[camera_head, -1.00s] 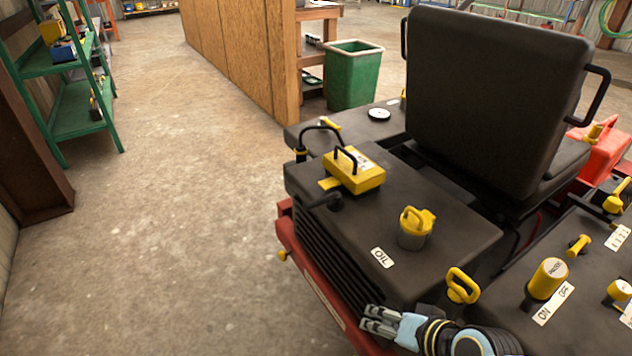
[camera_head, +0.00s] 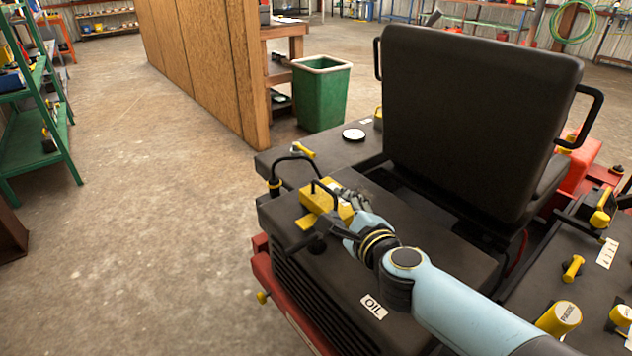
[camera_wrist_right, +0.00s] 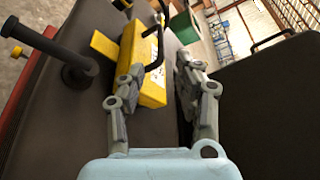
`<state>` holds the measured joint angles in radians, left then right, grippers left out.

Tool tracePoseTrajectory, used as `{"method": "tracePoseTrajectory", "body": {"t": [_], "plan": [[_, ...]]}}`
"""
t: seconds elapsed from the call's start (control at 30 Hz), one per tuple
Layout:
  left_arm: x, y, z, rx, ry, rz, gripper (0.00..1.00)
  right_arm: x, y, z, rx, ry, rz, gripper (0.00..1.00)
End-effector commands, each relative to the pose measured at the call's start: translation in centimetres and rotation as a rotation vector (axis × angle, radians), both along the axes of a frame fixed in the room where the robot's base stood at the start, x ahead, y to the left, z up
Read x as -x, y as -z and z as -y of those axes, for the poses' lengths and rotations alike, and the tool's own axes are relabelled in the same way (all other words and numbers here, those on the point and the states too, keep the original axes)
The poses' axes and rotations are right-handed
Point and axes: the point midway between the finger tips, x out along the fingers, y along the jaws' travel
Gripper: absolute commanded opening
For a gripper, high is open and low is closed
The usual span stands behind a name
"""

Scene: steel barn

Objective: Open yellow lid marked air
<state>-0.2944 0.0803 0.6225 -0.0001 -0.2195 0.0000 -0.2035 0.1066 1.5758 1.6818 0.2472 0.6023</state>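The yellow lid (camera_head: 316,197) is a box-shaped cover with a black loop handle (camera_head: 322,186), on the dark engine housing. It looks closed. In the right wrist view the lid (camera_wrist_right: 151,86) lies ahead, with its handle (camera_wrist_right: 158,50) upright and a pale label I cannot read. My right gripper (camera_head: 352,200) is at the lid's right side. Its fingers (camera_wrist_right: 160,75) are spread; the left one overlaps the lid in view, the right one is beyond its edge. I cannot tell whether they touch it. My left gripper is not in view.
A black seat (camera_head: 470,110) stands close to the right of my arm. A black pipe (camera_head: 320,228) sticks up in front of the lid. An OIL label (camera_head: 374,307) is on the housing; the yellow oil cap is hidden by my arm. A green bin (camera_head: 322,95) stands behind.

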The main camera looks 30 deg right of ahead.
Motion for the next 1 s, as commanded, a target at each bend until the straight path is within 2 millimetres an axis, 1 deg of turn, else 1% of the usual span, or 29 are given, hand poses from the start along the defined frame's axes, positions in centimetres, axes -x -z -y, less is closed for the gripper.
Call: {"method": "tracePoseTrajectory", "body": {"t": [0.17, 0.3, 0.4, 0.53, 0.7, 0.97, 1.0], "plan": [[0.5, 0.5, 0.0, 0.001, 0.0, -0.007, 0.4, -2.3, 0.5, 0.7, -0.004, 0.004, 0.003, 0.33], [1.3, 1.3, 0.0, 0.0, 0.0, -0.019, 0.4, -5.1, 1.3, 1.4, -0.001, 0.004, 0.002, 0.33], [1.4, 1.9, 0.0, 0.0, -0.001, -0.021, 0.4, -6.9, 1.8, 1.8, -0.001, 0.003, 0.001, 0.33], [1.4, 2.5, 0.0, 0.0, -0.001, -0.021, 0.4, -8.7, 2.2, 2.3, -0.002, 0.002, 0.001, 0.33], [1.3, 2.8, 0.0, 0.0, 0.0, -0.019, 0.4, -9.8, 2.4, 2.6, -0.002, 0.002, -0.001, 0.33], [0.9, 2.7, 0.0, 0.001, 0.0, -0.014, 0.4, -10.0, 2.3, 2.6, -0.001, 0.001, 0.0, 0.33], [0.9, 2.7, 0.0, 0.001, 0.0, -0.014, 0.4, -10.0, 2.3, 2.6, -0.001, 0.001, 0.0, 0.31]]}}
